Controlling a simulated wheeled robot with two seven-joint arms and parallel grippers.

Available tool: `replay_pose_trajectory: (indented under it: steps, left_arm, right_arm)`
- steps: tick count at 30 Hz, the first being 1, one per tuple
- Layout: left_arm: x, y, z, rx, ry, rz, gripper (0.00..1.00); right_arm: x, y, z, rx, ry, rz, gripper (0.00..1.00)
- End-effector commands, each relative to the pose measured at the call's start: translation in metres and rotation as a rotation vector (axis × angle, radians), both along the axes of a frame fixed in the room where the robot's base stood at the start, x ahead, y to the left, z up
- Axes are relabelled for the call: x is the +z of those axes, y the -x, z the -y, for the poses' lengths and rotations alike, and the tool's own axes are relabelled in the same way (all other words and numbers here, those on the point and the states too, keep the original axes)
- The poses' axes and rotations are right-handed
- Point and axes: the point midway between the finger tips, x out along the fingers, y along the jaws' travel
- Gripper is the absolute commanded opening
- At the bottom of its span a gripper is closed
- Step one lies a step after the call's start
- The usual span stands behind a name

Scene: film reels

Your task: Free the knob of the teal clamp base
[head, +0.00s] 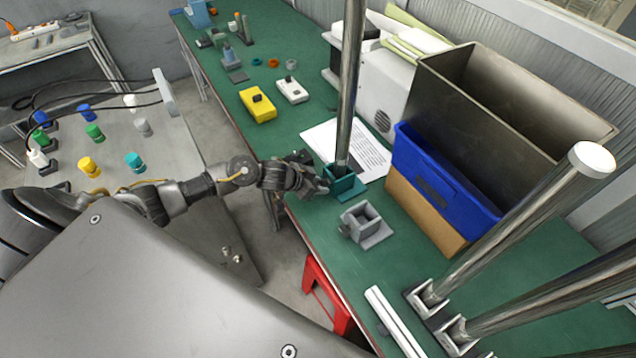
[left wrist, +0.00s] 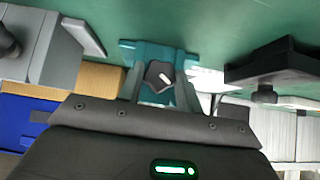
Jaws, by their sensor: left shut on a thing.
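The teal clamp base (head: 346,187) stands on the green table, and a tall steel pole (head: 349,80) rises out of it. My left gripper (head: 318,182) reaches in from the left and is at the base's near left side. In the left wrist view the teal base (left wrist: 178,54) lies straight ahead. Its dark knob (left wrist: 159,74), with a pale mark on it, sits between my fingers, and my left gripper (left wrist: 160,88) is shut on it. In the head view the knob is hidden by the gripper. My right gripper is not in view.
A grey clamp base (head: 366,223) stands just right of the teal one. A paper sheet (head: 355,150) lies behind. A blue bin (head: 440,180) and a large metal box (head: 500,135) stand at right. More steel poles (head: 520,235) lean at lower right. A yellow box (head: 258,107) is farther left.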

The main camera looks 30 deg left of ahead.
Motion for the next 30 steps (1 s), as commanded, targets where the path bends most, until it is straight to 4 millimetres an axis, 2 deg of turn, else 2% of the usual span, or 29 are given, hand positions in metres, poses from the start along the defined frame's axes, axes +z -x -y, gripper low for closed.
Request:
replay_pose_trajectory:
  steps: [3, 10, 21, 30]
  left_arm:
    - [0.004, -0.001, -0.002, 0.003, 0.057, -0.037, 0.12]
    - [0.002, -0.002, -0.004, 0.003, 0.212, -0.126, 0.12]
    - [-0.002, -0.004, -0.006, 0.003, 0.431, -0.252, 0.12]
    - [-0.002, -0.004, -0.006, 0.001, 0.517, -0.304, 0.12]
  right_arm:
    - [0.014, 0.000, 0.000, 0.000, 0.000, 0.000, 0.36]
    - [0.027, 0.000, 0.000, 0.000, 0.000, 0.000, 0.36]
    - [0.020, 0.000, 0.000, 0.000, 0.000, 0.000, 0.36]
    - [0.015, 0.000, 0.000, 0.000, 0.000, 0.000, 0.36]
